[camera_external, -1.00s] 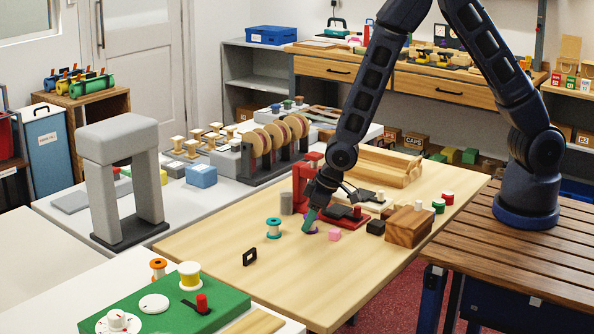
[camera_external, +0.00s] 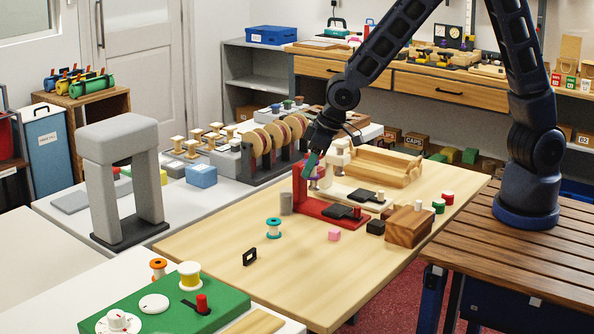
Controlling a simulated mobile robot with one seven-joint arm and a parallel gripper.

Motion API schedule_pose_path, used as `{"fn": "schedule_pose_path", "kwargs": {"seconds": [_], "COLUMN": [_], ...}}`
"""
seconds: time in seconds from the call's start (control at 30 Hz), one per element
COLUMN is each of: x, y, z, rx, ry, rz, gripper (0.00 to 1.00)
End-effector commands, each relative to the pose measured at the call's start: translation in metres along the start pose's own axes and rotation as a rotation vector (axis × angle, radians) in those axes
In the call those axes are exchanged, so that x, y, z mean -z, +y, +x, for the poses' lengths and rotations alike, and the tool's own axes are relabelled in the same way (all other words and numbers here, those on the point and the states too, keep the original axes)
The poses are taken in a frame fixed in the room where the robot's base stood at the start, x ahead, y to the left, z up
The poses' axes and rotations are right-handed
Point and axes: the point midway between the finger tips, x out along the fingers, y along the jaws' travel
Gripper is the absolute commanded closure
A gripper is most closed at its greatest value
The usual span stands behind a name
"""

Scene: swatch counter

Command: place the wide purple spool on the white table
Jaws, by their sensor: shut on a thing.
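My gripper (camera_external: 311,168) is shut on the purple spool (camera_external: 315,184) and holds it up beside the red stand (camera_external: 299,186). Only small purple parts of the spool show; the fingers hide much of it, so its width is hard to judge. A long white table (camera_external: 190,212) lies beyond the light wood table, to the left and back. Another white surface (camera_external: 130,262) is at the front left. My gripper appears over the far part of the wood table; its exact height is hard to tell.
A grey arch (camera_external: 120,145) and a disc rack (camera_external: 268,172) stand on the long white table.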

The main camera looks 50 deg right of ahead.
Motion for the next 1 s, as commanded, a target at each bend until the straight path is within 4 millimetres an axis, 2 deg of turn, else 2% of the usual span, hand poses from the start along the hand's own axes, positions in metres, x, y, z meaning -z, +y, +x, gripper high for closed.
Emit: {"fn": "schedule_pose_path", "kwargs": {"seconds": [0.03, 0.2, 0.37, 0.47, 0.57, 1.0], "x": [0.005, 0.014, 0.018, 0.023, 0.029, 0.056], "y": [-0.001, -0.001, 0.002, 0.011, 0.028, 0.131], "z": [-0.010, -0.031, -0.041, -0.040, -0.035, -0.007], "rx": [0.002, 0.001, -0.001, -0.007, -0.018, -0.076], "ry": [0.004, 0.002, 0.001, 0.000, -0.001, 0.000], "rz": [-0.001, 0.000, 0.003, 0.017, 0.041, 0.182], "gripper": [0.90, 0.90, 0.90, 0.90, 0.90, 0.90]}}
